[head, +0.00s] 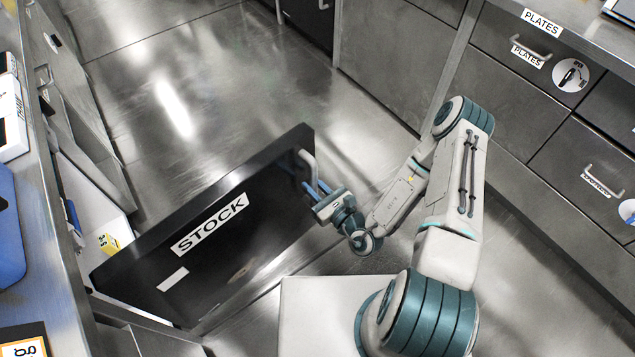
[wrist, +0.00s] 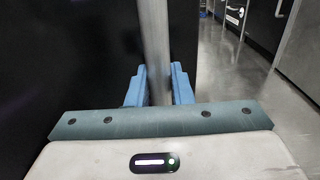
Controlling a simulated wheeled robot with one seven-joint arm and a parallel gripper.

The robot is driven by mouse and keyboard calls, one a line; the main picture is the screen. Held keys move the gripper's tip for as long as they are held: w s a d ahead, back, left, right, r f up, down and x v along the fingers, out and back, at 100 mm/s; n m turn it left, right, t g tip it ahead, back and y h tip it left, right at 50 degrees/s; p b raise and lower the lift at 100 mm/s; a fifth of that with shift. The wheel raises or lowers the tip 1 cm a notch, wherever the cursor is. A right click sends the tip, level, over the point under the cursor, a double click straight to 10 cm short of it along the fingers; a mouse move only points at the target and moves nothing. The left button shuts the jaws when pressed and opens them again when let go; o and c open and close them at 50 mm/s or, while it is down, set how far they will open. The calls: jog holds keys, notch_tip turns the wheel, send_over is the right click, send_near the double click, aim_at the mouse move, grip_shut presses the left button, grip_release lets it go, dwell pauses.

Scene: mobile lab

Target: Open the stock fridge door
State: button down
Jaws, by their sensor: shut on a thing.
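The stock fridge door (head: 225,240) is a dark panel with a white STOCK label (head: 209,223). It stands open, swung out from the fridge, and the white fridge interior (head: 88,205) shows behind it at the left. The door handle (head: 308,163) is a metal bar at the door's far right edge. My gripper (head: 313,188) is at that handle. In the wrist view the handle bar (wrist: 155,45) runs upright between the two blue fingers of my gripper (wrist: 158,88), which are shut on it.
A yellow-labelled item (head: 108,243) is inside the fridge. A counter (head: 40,190) runs along the left. The steel floor (head: 200,90) beyond the door is clear.

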jog(key=shift+s+a+f, duration=0.1)
jog(key=shift+s+a, duration=0.05)
jog(key=shift+s, duration=0.2)
jog(key=c, duration=1.3)
grip_release()
jog(key=shift+c, duration=0.2)
jog(key=shift+w, duration=0.15)
jog(key=p+v, duration=0.1)
jog(key=v, duration=1.3)
jog(key=shift+p, duration=0.4)
jog(key=shift+w, duration=0.1)
